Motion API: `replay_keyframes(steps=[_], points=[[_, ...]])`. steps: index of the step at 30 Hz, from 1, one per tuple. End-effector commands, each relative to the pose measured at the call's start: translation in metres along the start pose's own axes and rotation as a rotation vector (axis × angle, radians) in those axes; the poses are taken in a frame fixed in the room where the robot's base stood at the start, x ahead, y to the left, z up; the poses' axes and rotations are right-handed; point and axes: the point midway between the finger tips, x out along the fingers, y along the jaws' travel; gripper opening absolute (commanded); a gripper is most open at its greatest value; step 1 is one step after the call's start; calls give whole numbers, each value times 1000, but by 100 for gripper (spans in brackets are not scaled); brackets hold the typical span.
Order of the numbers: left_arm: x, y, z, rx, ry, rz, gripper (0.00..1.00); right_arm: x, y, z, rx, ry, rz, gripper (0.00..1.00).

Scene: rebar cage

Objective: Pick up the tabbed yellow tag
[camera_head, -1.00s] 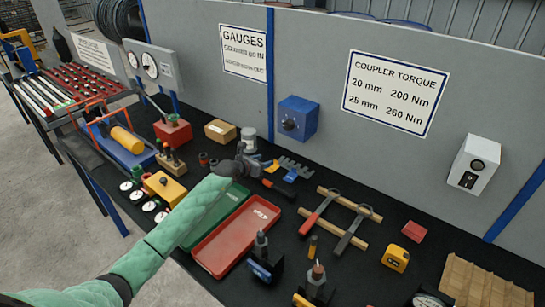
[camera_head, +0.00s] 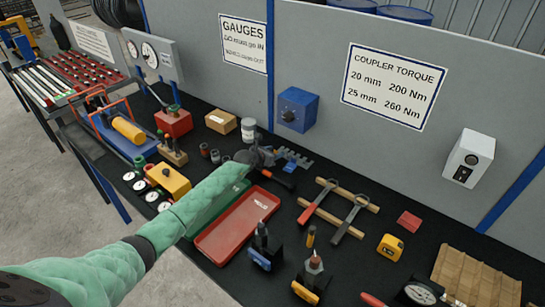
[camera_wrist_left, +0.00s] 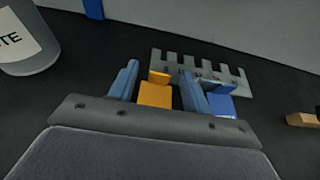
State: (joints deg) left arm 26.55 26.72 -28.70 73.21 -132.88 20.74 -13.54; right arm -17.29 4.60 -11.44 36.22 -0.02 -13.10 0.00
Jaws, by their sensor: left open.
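The yellow tag (camera_wrist_left: 155,95) lies on the dark table top, with a small raised tab at its far edge. In the left wrist view it sits between the two blue fingers of my left gripper (camera_wrist_left: 160,76), which is open. The fingers stand on either side of the tag; I cannot tell whether they touch it. In the head view my left gripper (camera_head: 260,157) is low over the table and hides the tag. A blue tag (camera_wrist_left: 221,103) lies just right of the right finger and also shows in the head view (camera_head: 290,166). My right gripper is not in view.
A grey toothed plate (camera_wrist_left: 208,72) lies just beyond the tags. A red tray (camera_head: 238,228) and a green tray (camera_head: 203,209) lie nearer. An orange-handled tool (camera_head: 278,180) lies close by on the right.

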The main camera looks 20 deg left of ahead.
Motion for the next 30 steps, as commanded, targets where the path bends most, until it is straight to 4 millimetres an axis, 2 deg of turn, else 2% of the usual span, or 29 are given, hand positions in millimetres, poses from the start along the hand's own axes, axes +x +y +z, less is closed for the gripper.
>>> replay_keyframes(steps=[7,12,14,15,27,29,30], points=[[1,0,0,0,0,0,48,0,0,0,0,0,0,36],[1,0,0,0,0,0,15,0,-2,0,1,-1,-1,36],[1,0,0,0,0,0,3,0,-2,0,1,0,-1,36],[1,0,0,0,0,0,1,0,-2,0,1,0,-2,36],[-1,0,6,0,-2,-1,1,6,-2,-2,1,-1,-1,36],[-3,0,11,0,-3,-1,1,8,0,-11,0,8,0,36],[-5,0,16,0,-4,-1,1,7,3,-24,-1,18,3,36]])
